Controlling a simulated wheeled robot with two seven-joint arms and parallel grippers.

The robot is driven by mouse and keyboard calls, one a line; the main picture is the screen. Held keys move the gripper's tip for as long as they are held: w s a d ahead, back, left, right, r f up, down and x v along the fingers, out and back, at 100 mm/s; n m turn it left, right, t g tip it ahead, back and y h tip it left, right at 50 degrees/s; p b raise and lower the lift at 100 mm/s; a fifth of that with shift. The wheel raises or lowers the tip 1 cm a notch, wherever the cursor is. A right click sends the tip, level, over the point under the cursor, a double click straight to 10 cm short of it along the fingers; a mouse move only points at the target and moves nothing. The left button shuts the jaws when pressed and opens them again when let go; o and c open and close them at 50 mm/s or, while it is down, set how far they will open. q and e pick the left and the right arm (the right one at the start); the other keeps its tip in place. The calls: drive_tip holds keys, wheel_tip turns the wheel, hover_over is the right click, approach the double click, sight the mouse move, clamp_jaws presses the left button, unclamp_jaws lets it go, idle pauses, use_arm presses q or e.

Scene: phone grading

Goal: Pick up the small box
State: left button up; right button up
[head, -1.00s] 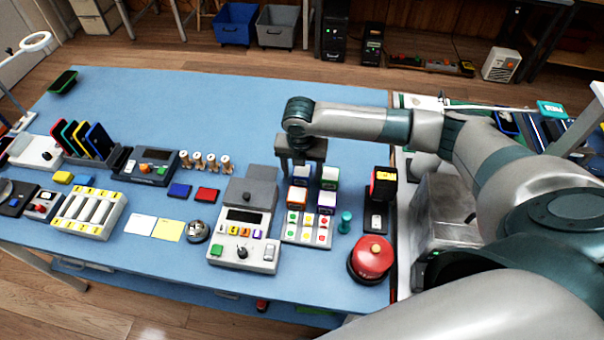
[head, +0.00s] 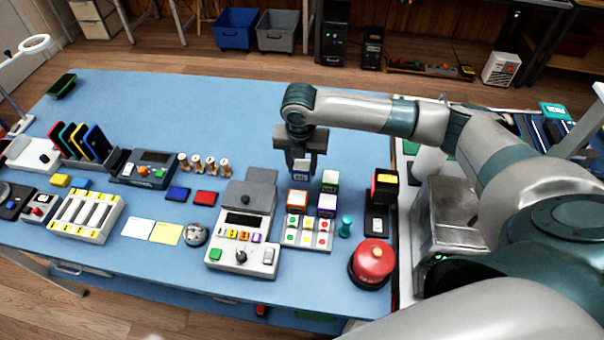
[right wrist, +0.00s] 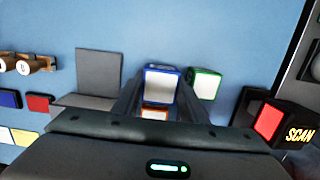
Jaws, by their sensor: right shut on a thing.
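My right gripper (head: 300,160) is shut on a small box (head: 300,168) with blue edges and a pale face. It holds the box above the back of the group of small boxes. In the right wrist view the held box (right wrist: 163,84) sits between the fingers, white on top with a blue rim. A green-edged box (head: 330,181), an orange box (head: 297,198) and a purple box (head: 327,205) stand below and beside it. The green-edged box also shows in the right wrist view (right wrist: 204,84). My left gripper is not in view.
A white tray with coloured buttons (head: 308,233) lies in front of the boxes. A grey device with a screen (head: 242,232) stands to the left. A teal pin (head: 346,226), a scanner (head: 382,188) and a red button (head: 373,262) stand to the right. The blue table (head: 200,105) is clear behind.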

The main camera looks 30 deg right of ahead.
drive_tip(key=s+d+r+b, duration=0.2)
drive_tip(key=s+d+r, duration=0.5)
drive_tip(key=d, duration=0.2)
drive_tip(key=shift+r+b, duration=0.15)
drive_tip(key=shift+b, duration=0.25)
drive_tip(key=shift+a, duration=0.1)
drive_tip(key=s+a+r+m+g, duration=0.1)
drive_tip(key=s+a+r+m, duration=0.1)
drive_tip(key=a+m, duration=0.6)
drive_tip(key=s+a+r+m+g, duration=0.1)
drive_tip(key=a+m, duration=0.7)
drive_tip(key=m, duration=1.2)
wheel_tip(320, 180, up, 3)
drive_tip(key=shift+s+a+f+m+g+y, duration=0.1)
drive_tip(key=shift+s+a+m+g+y, duration=0.2)
drive_tip(key=shift+s, duration=0.6)
drive_tip(key=shift+d, duration=0.1)
